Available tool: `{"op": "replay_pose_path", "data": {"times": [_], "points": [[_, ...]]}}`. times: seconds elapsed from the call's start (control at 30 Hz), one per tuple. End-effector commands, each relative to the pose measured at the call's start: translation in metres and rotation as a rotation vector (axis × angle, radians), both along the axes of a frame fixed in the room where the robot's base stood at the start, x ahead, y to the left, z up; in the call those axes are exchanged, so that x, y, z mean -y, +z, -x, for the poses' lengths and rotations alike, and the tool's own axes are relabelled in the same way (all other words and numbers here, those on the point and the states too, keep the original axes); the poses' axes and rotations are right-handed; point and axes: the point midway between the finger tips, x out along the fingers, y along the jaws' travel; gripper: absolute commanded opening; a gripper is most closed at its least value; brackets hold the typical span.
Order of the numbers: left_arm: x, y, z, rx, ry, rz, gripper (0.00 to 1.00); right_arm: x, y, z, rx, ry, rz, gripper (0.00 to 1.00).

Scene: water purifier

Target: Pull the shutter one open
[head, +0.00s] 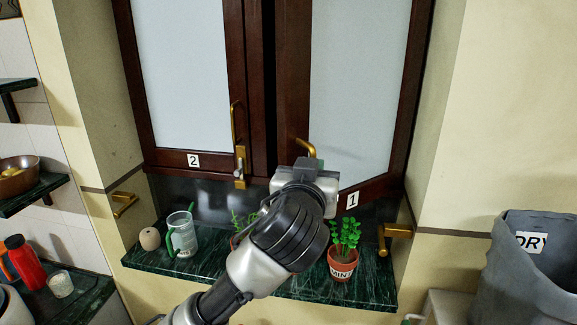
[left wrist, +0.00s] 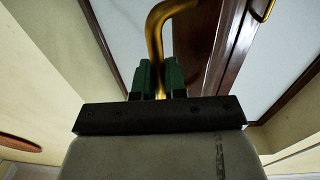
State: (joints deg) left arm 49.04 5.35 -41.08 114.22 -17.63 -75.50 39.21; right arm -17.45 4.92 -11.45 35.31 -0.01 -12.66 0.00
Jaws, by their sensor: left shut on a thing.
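Shutter one (head: 362,95) is the right-hand panel, with a dark wood frame, pale glass and a label "1" (head: 352,200). It looks slightly ajar, with a dark gap (head: 269,80) along its inner edge. Its brass handle (head: 307,147) also shows in the left wrist view (left wrist: 156,35). My left gripper (head: 304,166) is at the handle's lower part. In the left wrist view its green fingers (left wrist: 159,76) are shut on the handle. My gripper and arm hide the shutter's lower inner corner. My right gripper is not in view.
Shutter two (head: 185,70) stands at left with a brass latch (head: 240,165). On the green marble sill (head: 300,289) below are a potted plant (head: 344,250), a glass jug (head: 181,235) and a small round pot (head: 150,238). A grey bin (head: 530,275) is at right.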

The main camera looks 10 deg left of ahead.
Motion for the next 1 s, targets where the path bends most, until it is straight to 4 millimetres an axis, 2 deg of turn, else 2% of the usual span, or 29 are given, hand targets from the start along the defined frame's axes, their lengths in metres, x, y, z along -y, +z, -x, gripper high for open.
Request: {"op": "replay_pose_path", "data": {"times": [0.03, 0.2, 0.4, 0.63, 1.0], "points": [[0.013, 0.0, 0.011, 0.0, -0.009, 0.007, 0.0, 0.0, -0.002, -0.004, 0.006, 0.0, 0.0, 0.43], [0.044, 0.0, 0.034, 0.0, -0.008, 0.005, 0.0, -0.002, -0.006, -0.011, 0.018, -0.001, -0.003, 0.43], [0.072, 0.0, 0.05, 0.001, -0.006, 0.003, 0.0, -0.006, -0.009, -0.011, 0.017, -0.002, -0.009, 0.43], [0.087, 0.001, 0.058, 0.004, -0.005, 0.0, 0.0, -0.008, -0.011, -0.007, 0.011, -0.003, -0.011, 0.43], [0.09, 0.001, 0.059, 0.004, -0.005, -0.001, 0.0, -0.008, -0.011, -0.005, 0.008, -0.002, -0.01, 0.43]]}}
